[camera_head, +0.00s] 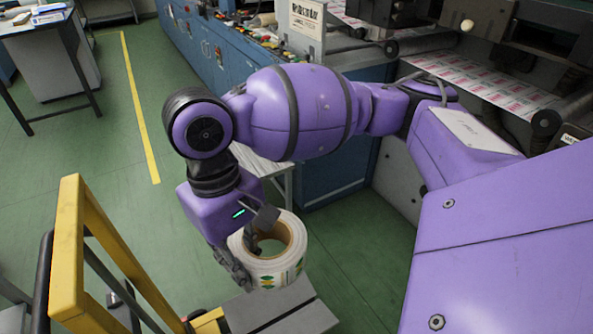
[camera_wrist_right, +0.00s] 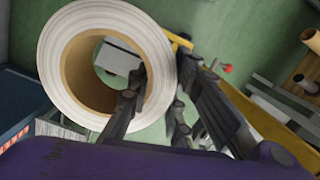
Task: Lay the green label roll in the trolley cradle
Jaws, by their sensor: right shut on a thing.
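The green label roll (camera_head: 278,268) is a white roll with a brown cardboard core and green and yellow label prints on its side. My right gripper (camera_head: 242,257) is shut on its wall, one finger inside the core and the other outside. In the right wrist view the roll (camera_wrist_right: 60,70) shows end-on, with the gripper (camera_wrist_right: 160,100) across its wall. The trolley cradle (camera_head: 285,312), grey angled plates, shows at the bottom of the head view. The roll is just above and behind it in the picture; I cannot tell whether they touch. My left gripper is out of view.
The yellow trolley frame (camera_head: 67,250) stands at the lower left. A blue machine cabinet (camera_head: 235,55) and the printed web (camera_head: 480,82) lie behind. A table (camera_head: 35,28) stands at the far left. Green floor is clear between them.

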